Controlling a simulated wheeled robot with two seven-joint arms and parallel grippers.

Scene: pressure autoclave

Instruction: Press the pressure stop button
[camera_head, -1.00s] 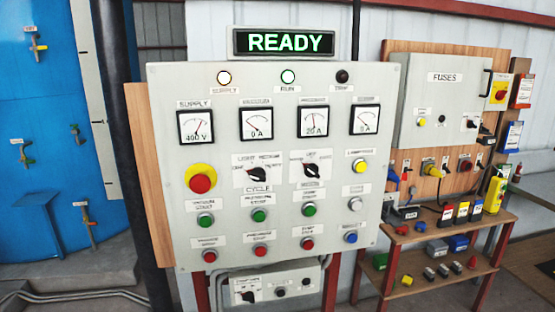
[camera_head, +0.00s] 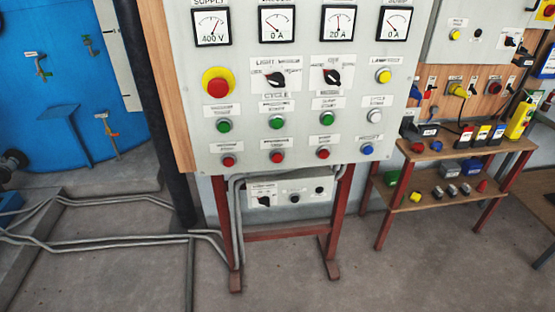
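The grey control panel (camera_head: 245,110) stands upright ahead of me. Its bottom row has a red button at left (camera_head: 228,161), the red pressure stop button (camera_head: 277,157) second from left, another red button (camera_head: 323,153) and a blue button (camera_head: 367,149). The labels are blurred now, but the second one looks like the pressure stop label. A green button (camera_head: 277,122) sits directly above the pressure stop button. Nothing covers the pressure stop button. Neither of my grippers shows in the view.
A large red emergency button on yellow (camera_head: 216,86), rotary switches (camera_head: 275,79) and meters (camera_head: 212,27) are higher on the panel. A small control box (camera_head: 289,190) hangs below. A shelf table (camera_head: 463,149) stands at right. Pipes (camera_head: 100,240) run along the floor at left.

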